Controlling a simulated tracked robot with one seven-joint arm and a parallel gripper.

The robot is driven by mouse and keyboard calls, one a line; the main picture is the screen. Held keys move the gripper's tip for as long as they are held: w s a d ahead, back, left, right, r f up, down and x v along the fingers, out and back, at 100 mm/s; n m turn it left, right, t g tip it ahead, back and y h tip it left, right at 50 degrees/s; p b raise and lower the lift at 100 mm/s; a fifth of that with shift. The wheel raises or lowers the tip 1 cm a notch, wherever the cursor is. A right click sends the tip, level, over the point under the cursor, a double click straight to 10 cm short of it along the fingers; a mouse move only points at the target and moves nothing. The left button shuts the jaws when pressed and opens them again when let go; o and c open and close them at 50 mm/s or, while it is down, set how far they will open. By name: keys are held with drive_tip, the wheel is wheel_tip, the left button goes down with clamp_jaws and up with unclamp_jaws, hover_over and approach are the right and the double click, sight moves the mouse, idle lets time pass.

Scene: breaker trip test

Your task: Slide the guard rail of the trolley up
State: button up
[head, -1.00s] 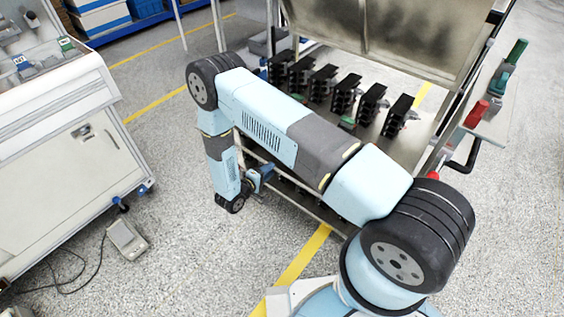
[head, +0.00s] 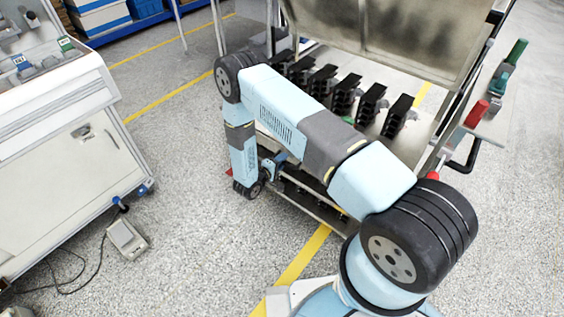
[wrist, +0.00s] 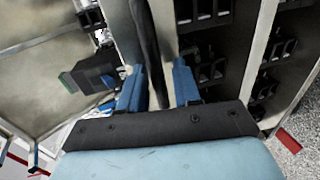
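The trolley (head: 440,125) stands at the upper right in the head view. A long dark bar, which looks like its guard rail (wrist: 146,35), runs down the picture in the wrist view. My gripper (wrist: 158,66) has two blue fingers spread apart, one on each side of this bar. A gap shows beside each finger, and I cannot tell how deep the bar sits between them. In the head view my gripper (head: 273,168) is small and partly hidden by my arm at the trolley's near left side.
Several black breakers (head: 343,95) stand in a row on the trolley's shelf. A beige panel (head: 390,35) rises behind them. A white cabinet (head: 70,170) stands at the left, with a small grey box (head: 126,238) on the floor. Open floor lies between.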

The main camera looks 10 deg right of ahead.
clamp_jaws()
idle(0.3)
drive_tip(key=shift+r, duration=3.15)
drive_tip(key=shift+o, duration=0.5)
unclamp_jaws()
drive_tip(key=v, duration=1.3)
drive_tip(key=shift+s+a, duration=0.25)
drive_tip(key=shift+s, duration=0.05)
